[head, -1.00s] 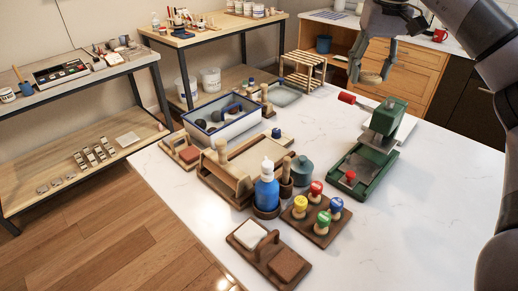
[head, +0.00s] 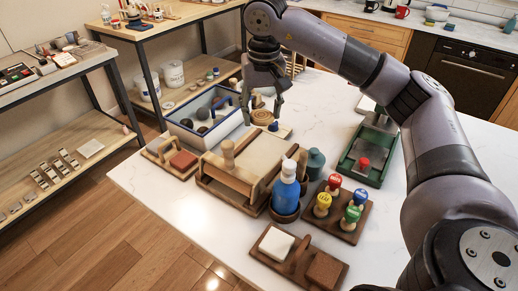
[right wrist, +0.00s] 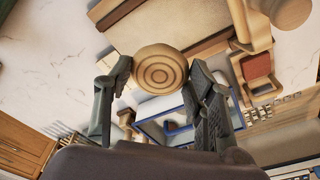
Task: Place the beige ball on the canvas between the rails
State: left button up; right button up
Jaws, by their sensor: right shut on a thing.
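The beige ball (head: 262,117) sits between the fingers of my right gripper (head: 262,108), which is shut on it. In the right wrist view the ball (right wrist: 160,67) shows ringed, round and pale brown, with a finger on each side. The beige canvas (head: 262,158) lies on a wooden board with rails (head: 226,176), in front of the gripper in the head view. In the right wrist view the canvas (right wrist: 165,22) is beyond the ball. The ball appears held above the table, behind the board; its exact height is unclear. My left gripper is not in view.
A blue-rimmed tub (head: 188,128) stands left of the gripper. A blue bottle (head: 286,190) and a teal jar (head: 315,163) stand by the board's right side. A stamp rack (head: 345,222) and a green press (head: 365,165) are farther right.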

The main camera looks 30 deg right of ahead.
send_over(261, 157)
notch_tip(261, 157, down, 7)
jog(key=shift+a+f+p, duration=0.1)
jog(key=shift+p, duration=0.3)
jog(key=shift+s+f, duration=0.1)
jog(key=shift+f, duration=0.15)
notch_tip(261, 157, down, 4)
jog(key=shift+f+p, duration=0.2)
jog(key=shift+p, duration=0.1)
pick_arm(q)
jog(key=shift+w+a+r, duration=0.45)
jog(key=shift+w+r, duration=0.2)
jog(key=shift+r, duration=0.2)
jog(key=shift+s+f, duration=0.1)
pick_arm(e)
jog(key=o, duration=0.8)
jog(key=shift+f, duration=0.15)
jog(key=o, duration=0.5)
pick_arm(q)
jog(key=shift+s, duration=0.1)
